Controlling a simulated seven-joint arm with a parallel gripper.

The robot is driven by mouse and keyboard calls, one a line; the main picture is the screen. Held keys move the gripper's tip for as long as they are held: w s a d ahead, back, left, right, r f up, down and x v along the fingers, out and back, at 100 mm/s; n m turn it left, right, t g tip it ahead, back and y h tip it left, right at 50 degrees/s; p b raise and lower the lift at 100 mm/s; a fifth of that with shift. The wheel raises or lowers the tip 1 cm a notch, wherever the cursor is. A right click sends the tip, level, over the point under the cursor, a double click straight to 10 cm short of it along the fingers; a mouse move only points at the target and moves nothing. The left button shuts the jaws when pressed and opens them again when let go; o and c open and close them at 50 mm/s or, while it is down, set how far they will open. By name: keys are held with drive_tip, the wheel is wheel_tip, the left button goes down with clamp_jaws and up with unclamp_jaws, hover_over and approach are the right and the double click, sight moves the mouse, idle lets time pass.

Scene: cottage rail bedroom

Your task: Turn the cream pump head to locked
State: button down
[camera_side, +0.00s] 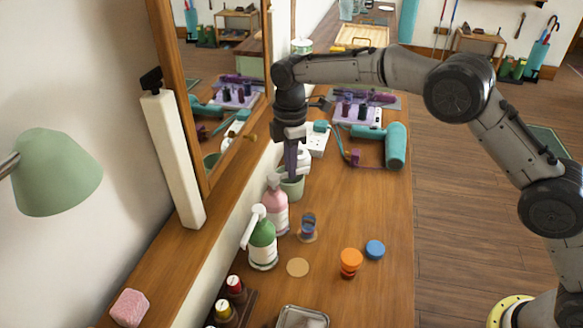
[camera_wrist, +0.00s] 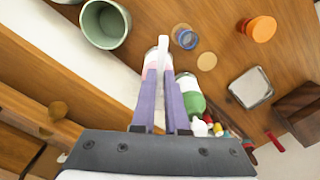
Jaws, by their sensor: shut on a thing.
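The pink bottle (camera_side: 274,214) stands upright on the wooden counter below the mirror, with a pale cream pump head (camera_side: 272,181) on top. My gripper (camera_side: 290,175) points down beside that head. In the wrist view its two purple fingers (camera_wrist: 163,90) are shut on the pale pump head (camera_wrist: 163,55), one on each side. The fingers hide part of the head, and only a little of the pink bottle (camera_wrist: 151,62) shows beyond them. I cannot tell from these views whether the head is at its locked position.
A green bottle (camera_side: 262,246) with a white pump stands close in front of the pink one. A green cup (camera_side: 291,187) and a white bottle (camera_side: 304,158) stand behind. A blue-topped jar (camera_side: 308,226) and orange jar (camera_side: 350,262) stand right. The counter's right side has free room.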

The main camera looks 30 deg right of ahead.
drive_tip(key=w+n, duration=0.1)
drive_tip(key=n, duration=0.2)
drive_tip(key=w+n, duration=0.1)
drive_tip(key=n, duration=0.3)
drive_tip(key=w+a+n, duration=0.1)
drive_tip(key=n, duration=0.2)
drive_tip(key=shift+w, duration=0.25)
drive_tip(key=shift+a+n, duration=0.1)
drive_tip(key=shift+n, duration=0.3)
drive_tip(key=c, duration=0.9)
unclamp_jaws()
wheel_tip(320, 180, up, 8)
drive_tip(key=shift+f, duration=0.25)
